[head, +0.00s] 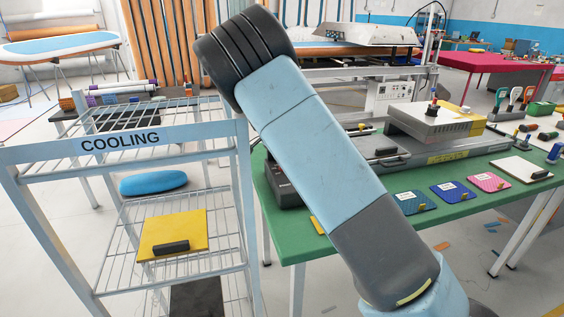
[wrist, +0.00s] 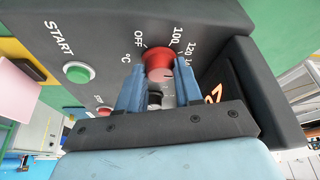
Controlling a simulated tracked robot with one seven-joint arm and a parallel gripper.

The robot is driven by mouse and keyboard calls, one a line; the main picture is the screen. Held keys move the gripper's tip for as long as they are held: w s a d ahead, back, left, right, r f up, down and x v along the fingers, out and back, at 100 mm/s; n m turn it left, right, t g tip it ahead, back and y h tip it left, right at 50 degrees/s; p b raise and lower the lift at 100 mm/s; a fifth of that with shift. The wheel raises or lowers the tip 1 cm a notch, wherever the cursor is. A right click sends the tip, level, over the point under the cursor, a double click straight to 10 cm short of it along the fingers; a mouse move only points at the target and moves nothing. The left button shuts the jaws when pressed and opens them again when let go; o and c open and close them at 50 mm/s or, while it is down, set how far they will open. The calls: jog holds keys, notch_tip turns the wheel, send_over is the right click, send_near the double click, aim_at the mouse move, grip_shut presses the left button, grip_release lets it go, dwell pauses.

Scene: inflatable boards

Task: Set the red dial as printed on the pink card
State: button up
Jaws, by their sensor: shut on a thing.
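In the wrist view the red dial (wrist: 159,61) sits on a dark control panel (wrist: 95,25) marked OFF, 100, 120 and °C. My gripper (wrist: 160,72) has its two blue fingers on either side of the dial and is shut on it. I cannot clearly tell the exact setting of the dial. In the head view the pink card (head: 488,182) lies on the green table (head: 440,225), right of two blue cards. Its print is too small to read. My arm hides the gripper in the head view.
A green START button (wrist: 78,72) and a partly hidden lit display (wrist: 213,95) are on the panel. A cooling rack (head: 120,140) with a yellow board (head: 185,228) stands left of the table. A blue card (head: 410,202) lies close to my arm.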

jog(key=shift+a, duration=0.1)
jog(key=o, duration=1)
jog(key=shift+r, duration=0.1)
jog(key=v, duration=1.3)
jog(key=shift+a+r, duration=0.15)
jog(key=shift+a, duration=0.05)
jog(key=shift+d, duration=0.1)
jog(key=s+d+r+n+y, duration=0.2)
jog(key=s+d+r, duration=0.3)
jog(key=s+d, duration=0.4)
jog(key=s+d+r+n+y, duration=0.2)
jog(key=s+d+r, duration=0.4)
jog(key=d, duration=0.5)
jog(key=s+d+n+t, duration=0.1)
jog(key=s+d+n, duration=0.1)
jog(key=s, duration=0.6)
jog(key=s+d+r+n+t, duration=0.1)
jog(key=s+d+n, duration=0.1)
jog(key=s, duration=0.7)
jog(key=s+d+n+t, duration=0.1)
jog(key=s+d+n, duration=0.1)
jog(key=s, duration=0.7)
jog(key=shift+s+d+r+n, duration=0.2)
jog(key=shift+r+n, duration=0.05)
jog(key=shift+n, duration=0.45)
